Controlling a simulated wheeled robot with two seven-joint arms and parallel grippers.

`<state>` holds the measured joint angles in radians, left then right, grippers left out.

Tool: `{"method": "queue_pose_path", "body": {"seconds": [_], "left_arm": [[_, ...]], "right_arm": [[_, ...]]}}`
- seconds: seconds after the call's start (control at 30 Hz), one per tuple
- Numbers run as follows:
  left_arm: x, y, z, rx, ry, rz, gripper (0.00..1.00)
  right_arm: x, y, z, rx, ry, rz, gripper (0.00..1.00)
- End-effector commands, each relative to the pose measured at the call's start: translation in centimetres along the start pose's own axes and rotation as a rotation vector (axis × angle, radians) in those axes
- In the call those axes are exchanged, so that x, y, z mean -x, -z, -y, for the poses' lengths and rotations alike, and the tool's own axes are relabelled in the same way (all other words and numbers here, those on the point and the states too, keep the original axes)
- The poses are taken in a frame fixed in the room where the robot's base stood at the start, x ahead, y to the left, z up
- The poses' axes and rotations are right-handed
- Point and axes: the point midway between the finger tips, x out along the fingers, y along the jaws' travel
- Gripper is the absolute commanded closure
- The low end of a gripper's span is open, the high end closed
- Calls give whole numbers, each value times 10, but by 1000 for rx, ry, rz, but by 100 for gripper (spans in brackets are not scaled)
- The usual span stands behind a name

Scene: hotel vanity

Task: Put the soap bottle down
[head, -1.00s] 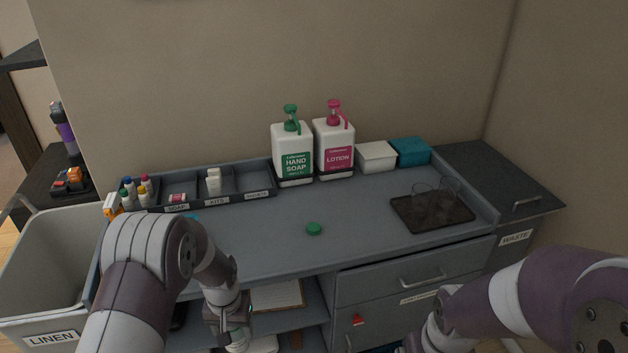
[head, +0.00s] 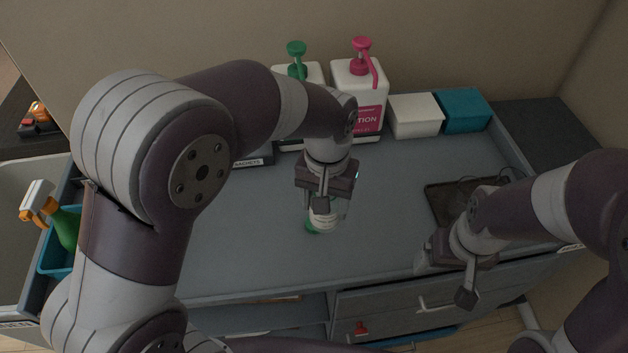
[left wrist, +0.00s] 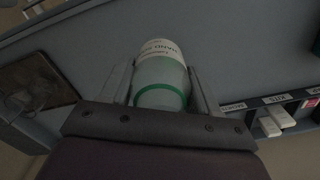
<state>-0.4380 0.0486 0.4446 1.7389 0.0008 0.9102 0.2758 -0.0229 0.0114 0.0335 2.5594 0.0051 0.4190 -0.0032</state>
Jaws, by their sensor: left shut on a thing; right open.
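The soap bottle (head: 328,217) is small and pale, with a white label. The left wrist view shows it (left wrist: 160,72) held between the fingers, with a green band near the gripper. My left gripper (head: 323,204) is shut on it over the middle of the counter. The arm and gripper hide part of it, and I cannot tell whether it touches the counter. My right gripper (head: 448,272) is open and empty at the counter's front edge.
A hand soap dispenser (head: 291,72), lotion dispenser (head: 358,88), white box (head: 415,115) and teal box (head: 463,110) stand at the back. A dark tray (head: 440,203) lies right. The counter (head: 250,235) is clear around the bottle. My left arm covers much of the left side.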

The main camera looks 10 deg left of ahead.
Motion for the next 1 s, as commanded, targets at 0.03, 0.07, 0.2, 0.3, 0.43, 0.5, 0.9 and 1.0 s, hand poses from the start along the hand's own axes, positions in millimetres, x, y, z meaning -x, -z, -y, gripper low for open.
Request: {"method": "queue_pose_path", "body": {"seconds": [0.03, 0.07, 0.2, 0.3, 0.43, 0.5, 0.9, 1.0], "left_arm": [[-1, -4, 3, 18, 0, 1, 69], [-2, -6, 6, 31, 0, 2, 69], [-18, 1, 37, 55, 1, 5, 69], [-37, 9, 67, 54, 0, 5, 69], [-57, 17, 98, 51, 0, 4, 69], [-64, 21, 108, 49, 0, 2, 69], [-111, 23, 116, 44, 0, -1, 69], [-111, 23, 115, 45, 0, -2, 69]], "right_arm": [[1, 0, 0, 0, 0, 0, 10], [2, 0, 0, 0, 0, 0, 10], [12, 1, 0, 0, 0, 0, 10], [20, 2, 0, 0, 0, 0, 10], [27, 3, 0, 0, 0, 0, 10], [29, 3, 0, 0, 0, 0, 10], [40, 4, 0, 0, 0, 0, 10], [39, 4, 0, 0, 0, 0, 10]]}}
